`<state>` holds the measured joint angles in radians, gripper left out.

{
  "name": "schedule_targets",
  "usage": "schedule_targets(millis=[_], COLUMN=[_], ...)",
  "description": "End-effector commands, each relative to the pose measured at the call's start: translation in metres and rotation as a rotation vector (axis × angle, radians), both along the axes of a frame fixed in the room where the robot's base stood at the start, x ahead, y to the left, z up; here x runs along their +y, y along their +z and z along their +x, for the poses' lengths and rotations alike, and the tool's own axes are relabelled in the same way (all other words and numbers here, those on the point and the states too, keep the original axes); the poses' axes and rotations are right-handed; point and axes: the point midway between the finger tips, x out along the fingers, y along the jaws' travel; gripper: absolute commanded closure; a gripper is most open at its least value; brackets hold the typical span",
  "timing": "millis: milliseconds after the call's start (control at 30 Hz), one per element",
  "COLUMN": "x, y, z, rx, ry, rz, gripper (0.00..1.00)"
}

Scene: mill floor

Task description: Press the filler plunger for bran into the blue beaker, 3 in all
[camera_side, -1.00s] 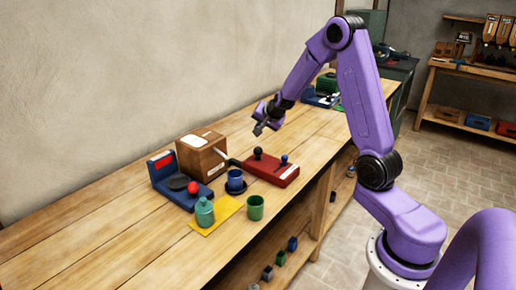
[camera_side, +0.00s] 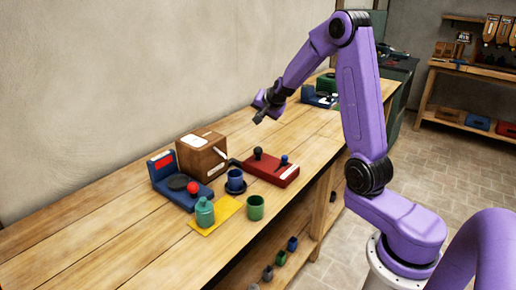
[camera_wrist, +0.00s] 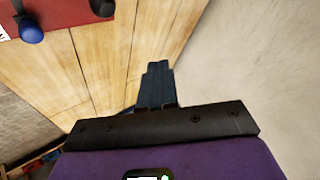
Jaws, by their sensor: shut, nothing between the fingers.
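A red block (camera_side: 272,170) on the bench carries a black-knobbed plunger (camera_side: 258,153) and a smaller blue-knobbed one (camera_side: 284,160). A dark spout (camera_side: 235,162) sticks out of its left end. The block's label is too small to read, so I cannot tell which knob is for bran. The blue beaker (camera_side: 235,178) stands upright on a dark round base near the spout; its contents are hidden. My gripper (camera_side: 258,122) is shut and empty, above the bench behind the block. In the wrist view my gripper (camera_wrist: 158,66) is clear of the red block (camera_wrist: 65,12) and both knobs.
A wooden box (camera_side: 200,158) stands behind the beaker. Left of it is a blue device (camera_side: 160,175) with a red button (camera_side: 192,187). A teal jar (camera_side: 204,212) is on a yellow mat (camera_side: 228,207), beside a green cup (camera_side: 254,208). The bench's left part is clear.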

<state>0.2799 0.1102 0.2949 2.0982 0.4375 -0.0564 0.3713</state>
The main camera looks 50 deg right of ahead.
Motion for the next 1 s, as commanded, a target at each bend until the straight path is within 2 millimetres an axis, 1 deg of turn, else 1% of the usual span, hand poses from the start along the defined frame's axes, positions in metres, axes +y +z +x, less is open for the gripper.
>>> schedule_targets(millis=[167, 267, 467, 800, 1000], x=[-0.001, 0.0, -0.001, 0.0, 0.0], y=[-0.003, -0.009, -0.029, -0.07, -0.084], z=[0.0, 0.0, -0.001, 0.0, 0.0], rx=[0.001, 0.003, 0.005, 0.003, 0.002], ry=[-0.001, -0.001, 0.0, 0.0, -0.001], rz=[0.0, 0.001, 0.001, 0.0, 0.0], gripper=[1.0, 1.0, 1.0, 1.0, 1.0])
